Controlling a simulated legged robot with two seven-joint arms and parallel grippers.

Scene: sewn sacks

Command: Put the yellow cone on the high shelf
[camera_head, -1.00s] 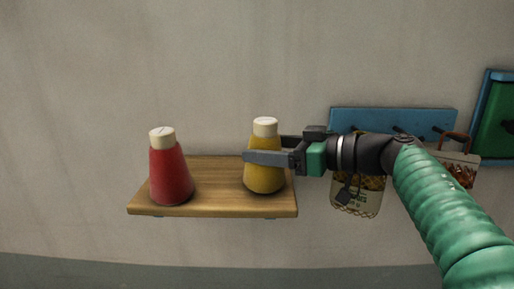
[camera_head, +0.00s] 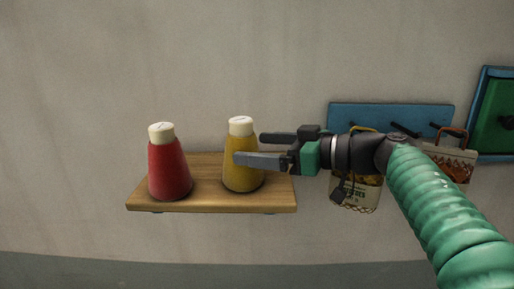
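The yellow cone (camera_head: 240,182) with a cream cap stands upright on the wooden shelf (camera_head: 208,205), right of the red cone. My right gripper (camera_head: 250,148) comes in from the right with its fingers spread apart. Its front finger crosses in front of the cone's middle. The other finger's tip is by the cone's upper right side; I cannot tell whether either finger touches it. My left gripper is not in view.
A red cone (camera_head: 169,172) with a cream cap stands at the shelf's left. Right of the shelf, a blue peg board (camera_head: 390,116) carries hanging sacks, one of them (camera_head: 355,192) below my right wrist. A green, blue-framed panel (camera_head: 497,115) is at the right edge.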

